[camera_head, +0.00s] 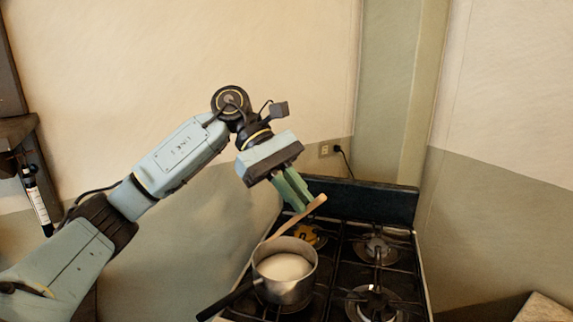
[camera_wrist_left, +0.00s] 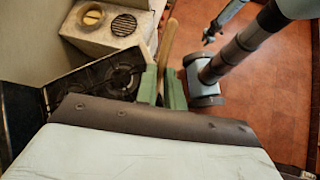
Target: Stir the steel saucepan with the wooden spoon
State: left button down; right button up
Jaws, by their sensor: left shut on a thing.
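The steel saucepan (camera_head: 298,292) stands upright on the left front burner of the stove, with pale, whitish contents inside. Its dark handle points to the lower left. My left gripper (camera_head: 298,204) is above and behind the saucepan, its green fingers shut on the wooden spoon (camera_head: 288,224). The spoon slants, with its upper end to the right of the fingers and its lower end at the pan's far left rim. I cannot tell whether that end is inside the pan. In the left wrist view the spoon (camera_wrist_left: 168,42) shows between the fingers.
The black gas stove (camera_head: 347,262) has several burners with grates; those on the right (camera_head: 376,300) are bare. A dark backsplash (camera_head: 372,200) rises behind it. A wall outlet with a plug (camera_head: 330,149) is above. A counter edge (camera_head: 545,307) shows at lower right.

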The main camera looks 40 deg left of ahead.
pick_arm(q)
jog(key=s+d+f+m+g+y+p, duration=0.1)
jog(key=s+d+f+y+p, duration=0.1)
jog(key=d+f+y+p, duration=0.6)
jog(key=shift+d+f+m+y, duration=0.3)
jog(key=shift+d+f+y, duration=0.6)
jog(key=shift+d+y, duration=0.55)
